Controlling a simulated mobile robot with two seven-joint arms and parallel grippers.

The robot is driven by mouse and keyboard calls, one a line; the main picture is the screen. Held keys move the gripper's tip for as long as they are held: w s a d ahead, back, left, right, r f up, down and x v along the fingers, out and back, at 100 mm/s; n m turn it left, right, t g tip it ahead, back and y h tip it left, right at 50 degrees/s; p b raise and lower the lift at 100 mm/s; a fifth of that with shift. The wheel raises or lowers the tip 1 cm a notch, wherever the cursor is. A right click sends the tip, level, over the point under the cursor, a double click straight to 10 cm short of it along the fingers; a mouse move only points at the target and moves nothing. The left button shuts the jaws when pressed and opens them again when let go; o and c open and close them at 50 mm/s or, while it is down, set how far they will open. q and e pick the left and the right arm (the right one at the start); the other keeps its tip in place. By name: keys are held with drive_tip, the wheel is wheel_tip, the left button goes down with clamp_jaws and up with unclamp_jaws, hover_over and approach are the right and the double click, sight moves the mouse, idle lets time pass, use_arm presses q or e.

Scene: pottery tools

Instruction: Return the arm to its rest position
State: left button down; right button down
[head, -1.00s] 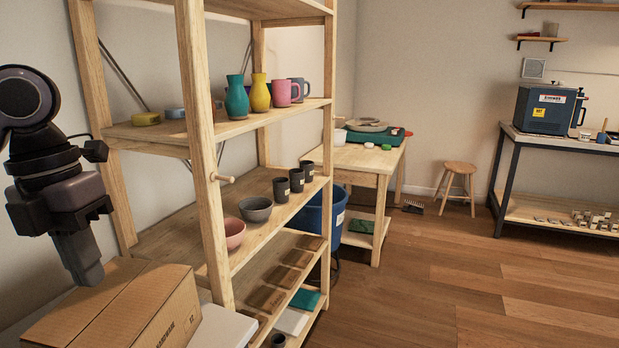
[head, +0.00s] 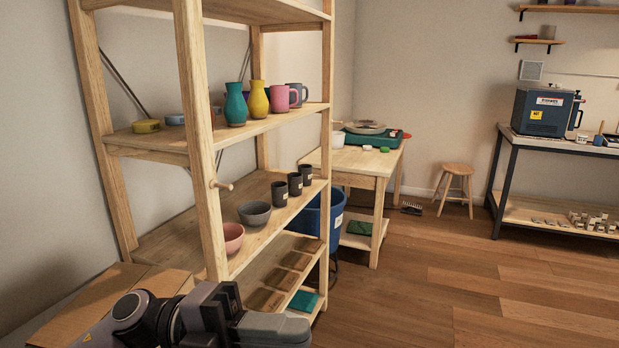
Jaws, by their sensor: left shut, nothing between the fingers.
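My left gripper (head: 296,330) is at the bottom of the head view, shut and empty, its fingers pointing right. My left arm comes in from the bottom left, low and in front of the wooden shelf unit (head: 200,150). The arm covers part of a cardboard box (head: 130,285) and the lower shelf area. My right gripper is not in view.
The shelf holds a teal vase (head: 235,105), a yellow vase (head: 257,100), a pink mug (head: 281,98), bowls (head: 254,213) and dark cups (head: 280,193). A wooden table (head: 350,160) and stool (head: 457,178) stand behind. The floor (head: 430,280) at right is clear.

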use_arm(q)
drive_tip(key=w+a+f+n+t+y+p, duration=0.1)
drive_tip(key=w+a+f+n+t+y, duration=0.3)
drive_tip(key=f+n+t, duration=0.65)
drive_tip(key=w+a+f+n+t+y+p, duration=0.15)
drive_tip(key=a+f+n+t+y, duration=0.4)
drive_tip(key=n+t, duration=0.85)
drive_tip(key=s+a+f+n+g+y, duration=0.4)
drive_tip(key=s+f, duration=0.3)
drive_tip(key=f, duration=0.2)
drive_tip(key=s+a+f+n+g+y, duration=0.3)
drive_tip(key=s+a+f+n+g, duration=0.1)
drive_tip(key=f, duration=0.6)
drive_tip(key=s+n+g, duration=0.1)
drive_tip(key=s+n, duration=0.1)
drive_tip(key=s, duration=0.1)
drive_tip(key=shift+f+g+y, duration=0.2)
drive_tip(key=shift+g+y, duration=0.15)
